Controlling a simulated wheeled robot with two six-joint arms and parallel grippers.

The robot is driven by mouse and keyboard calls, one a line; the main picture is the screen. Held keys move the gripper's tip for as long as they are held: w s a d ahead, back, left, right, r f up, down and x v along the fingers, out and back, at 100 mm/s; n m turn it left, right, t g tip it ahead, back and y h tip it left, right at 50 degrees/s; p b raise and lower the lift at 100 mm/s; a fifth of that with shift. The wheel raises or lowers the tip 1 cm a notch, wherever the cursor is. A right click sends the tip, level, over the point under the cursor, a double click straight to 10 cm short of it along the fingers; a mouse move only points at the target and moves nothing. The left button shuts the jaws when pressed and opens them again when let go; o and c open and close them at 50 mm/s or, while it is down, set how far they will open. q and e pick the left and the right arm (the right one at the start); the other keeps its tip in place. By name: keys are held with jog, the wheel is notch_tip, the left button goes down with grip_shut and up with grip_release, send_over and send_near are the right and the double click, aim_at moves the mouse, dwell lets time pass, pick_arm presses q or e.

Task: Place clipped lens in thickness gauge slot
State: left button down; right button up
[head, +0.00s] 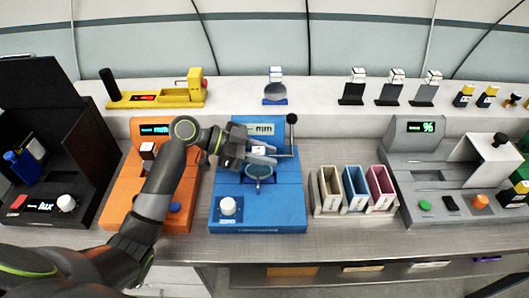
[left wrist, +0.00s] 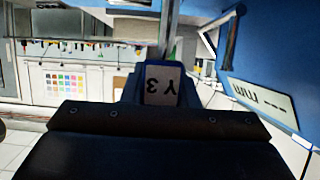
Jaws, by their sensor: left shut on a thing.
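The blue thickness gauge (head: 283,206) stands on the bench at centre, with an "mm" display (head: 260,129), a white knob and a black-knobbed lever at its right. My left gripper (head: 262,155) reaches over it from the left and is shut on the lens clip (head: 258,150). The clear round lens (head: 258,171) hangs from the clip over the middle of the gauge. I cannot tell whether it touches the slot. In the left wrist view the clip (left wrist: 162,85) shows a pale label reading Y3, upside down, and the gauge's display (left wrist: 258,104) is at right. My right gripper is not in view.
An orange device (head: 122,196) stands close left of the gauge, under my left arm. Three coloured bins (head: 328,212) stand at its right, then a grey device with a "%" display (head: 412,160). A back shelf holds a yellow device (head: 160,98) and several small stands.

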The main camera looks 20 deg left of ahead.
pick_arm(q)
jog(key=shift+f, duration=0.2)
jog(key=shift+f+b, duration=0.2)
jog(key=shift+b, duration=0.1)
jog(key=c, duration=1.1)
grip_release()
jog(key=shift+r, duration=0.1)
jog(key=shift+r, duration=0.1)
jog(key=shift+a+r+p, duration=0.1)
jog(key=shift+a+p, duration=0.1)
jog(key=shift+p, duration=0.15)
jog(key=p+v, duration=0.1)
jog(key=v, duration=1)
jog(key=shift+s+a, duration=0.2)
jog(key=shift+a, duration=0.1)
jog(key=shift+p, duration=0.3)
